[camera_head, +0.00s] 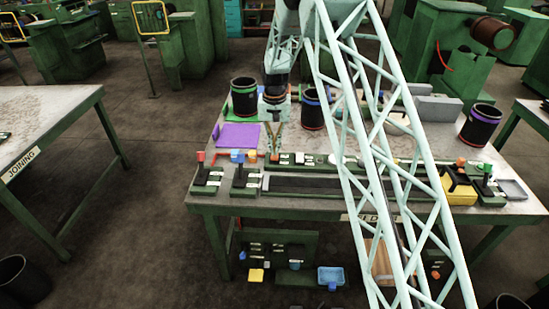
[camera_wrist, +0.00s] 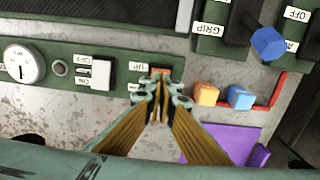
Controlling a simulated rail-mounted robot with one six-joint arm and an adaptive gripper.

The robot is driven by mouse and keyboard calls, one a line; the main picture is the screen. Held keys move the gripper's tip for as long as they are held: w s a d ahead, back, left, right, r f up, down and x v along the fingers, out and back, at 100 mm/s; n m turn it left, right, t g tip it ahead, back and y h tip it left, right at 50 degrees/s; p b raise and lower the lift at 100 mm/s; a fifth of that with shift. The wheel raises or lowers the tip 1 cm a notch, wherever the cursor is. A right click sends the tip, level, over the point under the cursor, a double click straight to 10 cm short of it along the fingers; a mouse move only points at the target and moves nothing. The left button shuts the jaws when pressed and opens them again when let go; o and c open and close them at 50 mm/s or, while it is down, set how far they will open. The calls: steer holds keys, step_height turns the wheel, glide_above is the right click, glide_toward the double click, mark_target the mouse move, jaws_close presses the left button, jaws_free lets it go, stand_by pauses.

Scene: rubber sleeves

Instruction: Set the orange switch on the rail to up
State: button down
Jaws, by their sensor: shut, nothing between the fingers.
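The orange switch (camera_wrist: 161,69) sits on the green rail (camera_wrist: 115,63) in the wrist view, beside a label reading UP. It is small and partly covered by my gripper, so its position is unclear. My gripper (camera_wrist: 160,90) has its fingertips together, with nothing between them, right beside the switch. I cannot tell whether they touch it. In the head view my gripper (camera_head: 274,148) points down at the left end of the rail, where the orange switch (camera_head: 275,157) is a small spot.
A round gauge (camera_wrist: 20,64) and a white rocker switch (camera_wrist: 98,74) sit along the rail. An orange cube (camera_wrist: 205,94) and a blue cube (camera_wrist: 240,97) lie near a red bracket (camera_wrist: 280,88). A blue-topped lever (camera_wrist: 267,43) stands nearby. Black cylinders (camera_head: 244,97) stand behind.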

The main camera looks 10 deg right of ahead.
mark_target(275, 157)
steer(key=shift+f+b, duration=0.55)
steer(key=shift+f, duration=0.8)
stand_by(1.6)
steer(key=shift+r+p, duration=1.35)
steer(key=shift+r, duration=2.15)
